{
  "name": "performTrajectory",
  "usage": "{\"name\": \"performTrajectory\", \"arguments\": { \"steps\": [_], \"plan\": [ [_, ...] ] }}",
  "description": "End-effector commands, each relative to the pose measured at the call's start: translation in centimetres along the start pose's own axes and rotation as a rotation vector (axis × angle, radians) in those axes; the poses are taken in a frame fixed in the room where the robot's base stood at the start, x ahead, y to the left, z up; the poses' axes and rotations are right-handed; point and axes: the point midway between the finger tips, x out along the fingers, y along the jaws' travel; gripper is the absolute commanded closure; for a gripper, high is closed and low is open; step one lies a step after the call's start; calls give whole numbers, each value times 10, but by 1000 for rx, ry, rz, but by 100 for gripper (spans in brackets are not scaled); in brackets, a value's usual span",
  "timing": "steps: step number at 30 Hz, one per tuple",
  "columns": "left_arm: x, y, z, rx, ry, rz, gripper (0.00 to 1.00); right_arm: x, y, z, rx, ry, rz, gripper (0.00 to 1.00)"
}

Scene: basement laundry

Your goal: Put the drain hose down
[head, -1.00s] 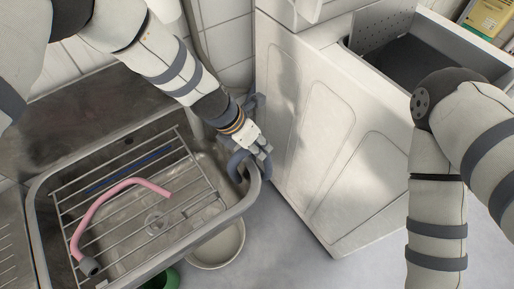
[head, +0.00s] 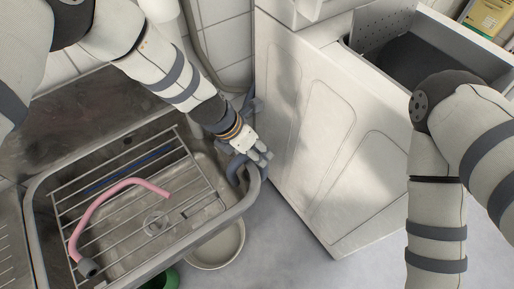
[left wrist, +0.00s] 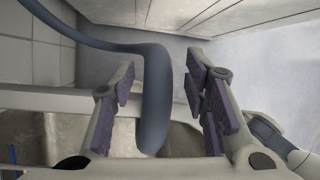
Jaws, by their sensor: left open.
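The grey-blue drain hose (head: 235,171) bends over the sink's right rim, its near end down inside the basin. In the left wrist view the hose (left wrist: 156,100) comes in from the upper left and turns down between my fingers. My left gripper (head: 264,156) is at the rim beside the washing machine. Its purple-padded fingers (left wrist: 160,84) are spread on both sides of the hose, with gaps showing.
The metal sink (head: 215,222) holds a wire rack (head: 130,215) with a pink hose (head: 120,186) on it. The white washing machine (head: 320,130) stands close to the right of my left gripper. A pale bowl (head: 218,250) and a green container (head: 160,281) sit below the sink's front edge.

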Motion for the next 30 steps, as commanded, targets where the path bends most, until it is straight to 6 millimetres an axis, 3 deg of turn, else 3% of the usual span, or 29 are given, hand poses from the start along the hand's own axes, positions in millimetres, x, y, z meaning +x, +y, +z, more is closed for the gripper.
{"name": "performTrajectory", "arguments": {
  "steps": [1, 9, 13, 18, 30],
  "plan": [
    [-16, 2, 6, 2, -9, 8, 58, -6, 0, -2, 0, 14, -1, 60],
    [-83, 6, 11, 4, -10, 9, 58, -21, 0, -7, 1, 49, -2, 60],
    [-105, 5, 10, 5, -9, 8, 58, -27, -1, -10, 2, 62, -3, 60],
    [-114, 5, 8, 2, -6, 4, 58, -29, -1, -10, 2, 66, -4, 60],
    [-113, 5, 7, 2, -5, 3, 58, -28, -1, -10, 2, 65, -4, 60]
  ]
}}
